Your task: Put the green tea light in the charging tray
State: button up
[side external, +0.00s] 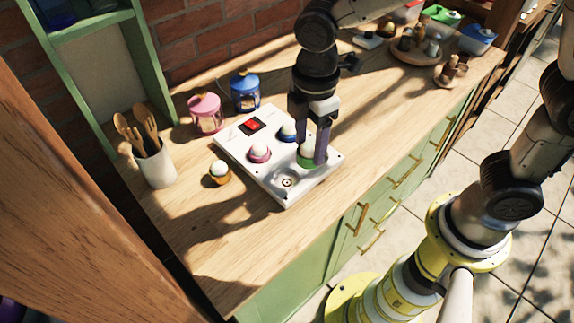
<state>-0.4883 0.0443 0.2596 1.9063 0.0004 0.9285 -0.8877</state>
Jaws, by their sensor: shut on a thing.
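The green tea light (306,155) is between the fingers of my gripper (318,155), at the right part of the white charging tray (273,183). My gripper points down and is shut on it. I cannot tell whether the tea light rests in a socket or is just above the tray. A pink tea light (260,153) and a blue tea light (288,132) sit on the tray. An empty round socket (287,182) shows at the tray's front corner. The tray has a red display (252,125). A yellow-orange tea light (219,173) stands on the table left of the tray.
A pink lantern (206,114) and a blue lantern (245,91) stand behind the tray. A white pot of wooden spoons (155,163) is at left. A round wooden board (418,50) with small items and several bins are at the far right. The wooden top (225,245) is clear in front.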

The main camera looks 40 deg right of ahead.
jog(key=w+f, duration=0.1)
jog(key=w+a+f, duration=0.1)
jog(key=f, duration=0.1)
jog(key=w+a+f, duration=0.1)
jog(key=f, duration=0.1)
jog(key=shift+w, duration=0.25)
jog(key=shift+w+f, duration=0.15)
jog(key=shift+f, duration=1.65)
jog(key=shift+f, duration=0.1)
jog(key=o, duration=1.3)
jog(key=shift+o, duration=0.2)
notch_tip(320, 180, up, 12)
jog(key=shift+r, duration=0.2)
